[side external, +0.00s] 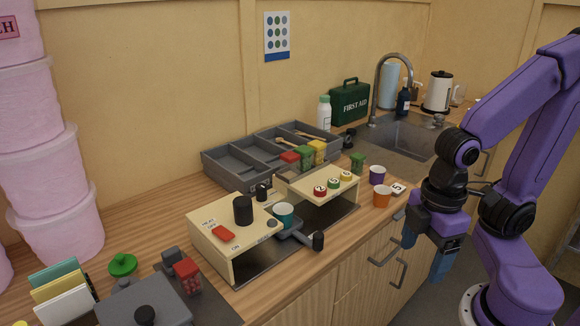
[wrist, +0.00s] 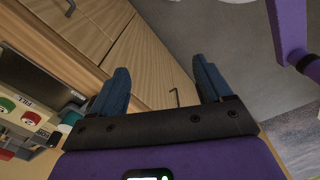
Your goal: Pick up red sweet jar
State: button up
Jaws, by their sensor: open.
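A small clear jar with a red lid and red contents (side external: 187,277) stands on the dark mat at the lower left in the side external view. A second red-topped jar (side external: 290,159) stands by the grey tray behind the cream machine, beside a green one (side external: 305,157) and a yellow one (side external: 318,151). My gripper (side external: 424,258) hangs at the right, in front of the cabinets and well apart from both red jars. Its blue fingers are spread and empty, also in the wrist view (wrist: 161,72). No red jar can be made out clearly in the wrist view.
The cream machine (side external: 212,256) with a teal cup (side external: 283,214) and a protruding handle (side external: 317,240) fills the counter's middle. Purple (side external: 377,175) and orange (side external: 382,196) cups stand near the right front edge. A grey lidded box (side external: 140,303) is beside the near red jar. Pink tubs (side external: 60,230) stack at left.

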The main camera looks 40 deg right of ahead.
jog(key=w+a+r+m+t+h, duration=0.15)
jog(key=w+a+m+h, duration=0.35)
jog(key=w, duration=0.6)
jog(key=m+h, duration=0.9)
jog(key=m, duration=1.4)
send_near(285, 158)
jog(key=shift+t, duration=0.45)
jog(key=shift+s+x, duration=0.15)
jog(key=shift+x, duration=2.3)
jog(key=shift+s+x, duration=0.2)
jog(key=shift+x, duration=2.2)
jog(key=shift+c, duration=0.3)
jog(key=c, duration=1.2)
